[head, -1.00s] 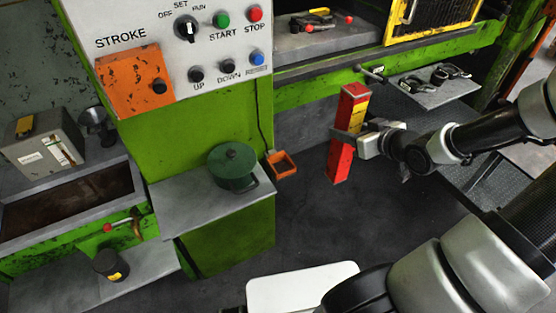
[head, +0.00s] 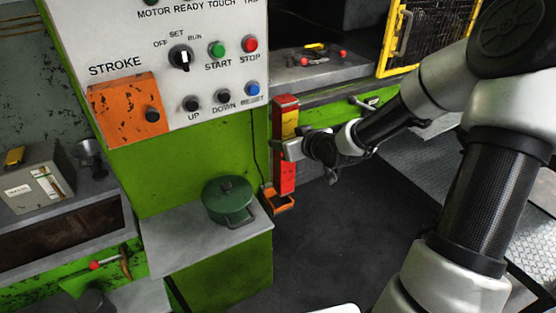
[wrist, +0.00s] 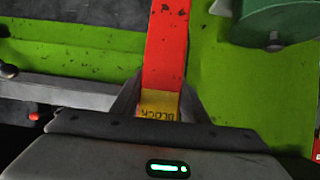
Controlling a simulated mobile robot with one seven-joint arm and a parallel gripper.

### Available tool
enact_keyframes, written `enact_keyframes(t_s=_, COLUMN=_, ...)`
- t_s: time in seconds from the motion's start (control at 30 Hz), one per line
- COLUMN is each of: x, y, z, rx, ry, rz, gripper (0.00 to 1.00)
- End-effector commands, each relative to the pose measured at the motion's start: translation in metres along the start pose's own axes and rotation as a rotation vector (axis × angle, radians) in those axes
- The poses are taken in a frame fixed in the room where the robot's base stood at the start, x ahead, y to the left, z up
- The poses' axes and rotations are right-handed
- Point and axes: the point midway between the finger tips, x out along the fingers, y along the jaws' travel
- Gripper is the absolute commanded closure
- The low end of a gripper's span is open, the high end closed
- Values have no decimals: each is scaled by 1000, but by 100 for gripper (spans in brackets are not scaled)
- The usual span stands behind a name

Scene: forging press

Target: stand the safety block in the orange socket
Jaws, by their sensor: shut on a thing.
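The safety block (head: 285,170) is a tall red post with a yellow band, upright in the head view. My gripper (head: 290,148) is shut on it around the yellow band. The orange socket (head: 277,201) is a small open box on the side of the green press, right of the pot shelf. The block's lower end is at the socket in the head view; I cannot tell whether it is inside or just in front or above. In the wrist view the block (wrist: 166,50) runs up from between my fingers, its yellow part lettered "BLOCK"; the socket is not clear there.
A green lidded pot (head: 229,200) stands on a grey shelf (head: 180,240) left of the socket. The control panel (head: 185,60) is above it. A thin cable hangs down the press beside the block. Dark floor (head: 340,240) lies open to the right.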

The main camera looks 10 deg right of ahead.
Motion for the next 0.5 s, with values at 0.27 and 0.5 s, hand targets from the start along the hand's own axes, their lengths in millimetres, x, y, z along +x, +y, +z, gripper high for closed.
enact_keyframes(t_s=0.27, x=20, y=-10, z=3, rx=0, ry=4, rz=0, gripper=100)
enact_keyframes(t_s=0.5, x=27, y=-9, z=17, rx=-1, ry=6, rz=1, gripper=100)
